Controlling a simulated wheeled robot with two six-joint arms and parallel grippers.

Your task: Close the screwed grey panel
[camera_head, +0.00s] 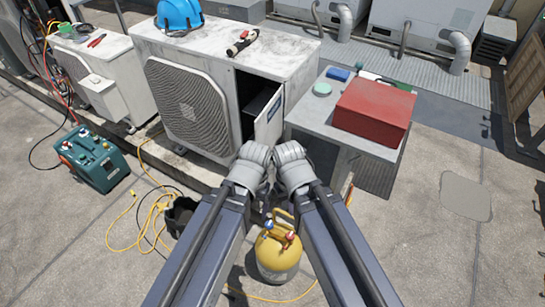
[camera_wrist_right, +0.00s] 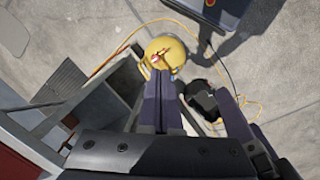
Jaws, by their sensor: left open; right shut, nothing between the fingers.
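A pale grey panel (camera_head: 268,122) with a dark label stands swung out from the right end of the white condenser (camera_head: 222,50). A dark opening (camera_head: 250,92) shows behind it. I see no screws at this size. My two arms reach forward to just below the panel, and their bends sit close together. Both grippers are hidden in the head view. In the right wrist view my right gripper (camera_wrist_right: 162,88) is shut and empty, with its fingertips toward the yellow cylinder. The left gripper's fingers do not show in either view.
A grey bench (camera_head: 312,100) holding a red box (camera_head: 374,111) stands right of the panel. A yellow cylinder (camera_head: 277,255) is on the ground under my arms; it shows in the right wrist view (camera_wrist_right: 165,48). A teal machine (camera_head: 95,158) and yellow hose lie left.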

